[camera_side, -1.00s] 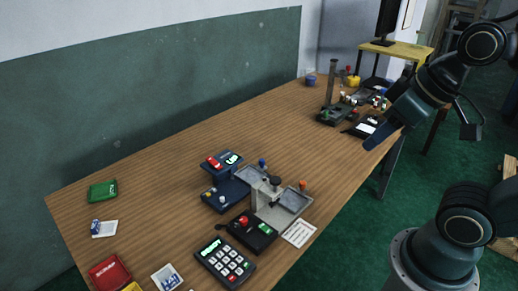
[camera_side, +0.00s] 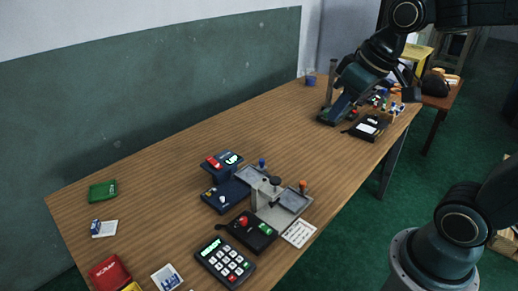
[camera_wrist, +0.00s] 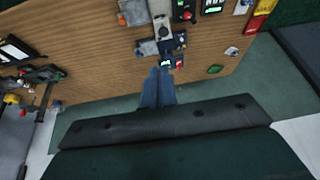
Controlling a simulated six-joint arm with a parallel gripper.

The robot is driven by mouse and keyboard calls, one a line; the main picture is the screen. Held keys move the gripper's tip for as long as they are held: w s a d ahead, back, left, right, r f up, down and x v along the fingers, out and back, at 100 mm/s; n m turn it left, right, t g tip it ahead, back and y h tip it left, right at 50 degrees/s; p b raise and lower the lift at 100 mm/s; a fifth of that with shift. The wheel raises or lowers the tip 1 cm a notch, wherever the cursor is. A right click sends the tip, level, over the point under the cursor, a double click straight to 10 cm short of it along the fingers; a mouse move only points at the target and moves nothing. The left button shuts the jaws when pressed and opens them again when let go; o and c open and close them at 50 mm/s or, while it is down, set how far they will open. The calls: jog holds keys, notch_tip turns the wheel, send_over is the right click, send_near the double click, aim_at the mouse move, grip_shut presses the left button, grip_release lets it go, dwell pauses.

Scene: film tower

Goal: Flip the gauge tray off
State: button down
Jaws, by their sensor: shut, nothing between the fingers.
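A grey unit with two shallow trays (camera_side: 291,201) stands at the table's near middle, with a black knob between them and a blue and an orange knob at the trays. Beside it is a stepped dark blue block (camera_side: 227,195) with a red and a green piece on its upper step. I cannot tell which part is the gauge tray. In the wrist view the grey unit (camera_wrist: 162,28) is ahead of the fingers. My gripper (camera_side: 337,114) is shut and empty, above the table and apart from these. Its blue fingers (camera_wrist: 157,76) show in the wrist view.
A keypad (camera_side: 224,262), a black box with a red button (camera_side: 247,232) and a white card (camera_side: 299,233) lie near the grey unit. A green case (camera_side: 103,191) is at left. Several devices crowd the far end. The middle of the table is clear.

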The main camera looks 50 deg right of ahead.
jog(key=w+d+f+y, duration=0.1)
jog(key=w+d+f, duration=0.35)
jog(key=w, duration=0.35)
jog(key=w+d+f+y, duration=0.1)
jog(key=w+d+f, duration=0.3)
jog(key=w, duration=0.5)
jog(key=w+d+f+y, duration=0.1)
jog(key=w+d+f, duration=0.2)
jog(key=d+f, duration=0.4)
jog(key=w+d+f+m+y, duration=0.1)
jog(key=w+d+f, duration=0.2)
jog(key=d+f, duration=0.4)
notch_tip(320, 180, down, 3)
jog(key=shift+r, duration=0.15)
jog(key=shift+w, duration=0.15)
jog(key=x, duration=0.9)
jog(key=shift+w+a, duration=0.15)
jog(key=shift+w, duration=0.05)
jog(key=shift+w+a+f, duration=0.1)
jog(key=shift+a+f, duration=0.05)
jog(key=shift+a, duration=0.35)
jog(key=shift+w+a+f, duration=0.1)
jog(key=shift+w+a, duration=0.05)
jog(key=shift+a, duration=0.4)
jog(key=shift+w+a, duration=0.15)
jog(key=shift+a, duration=0.85)
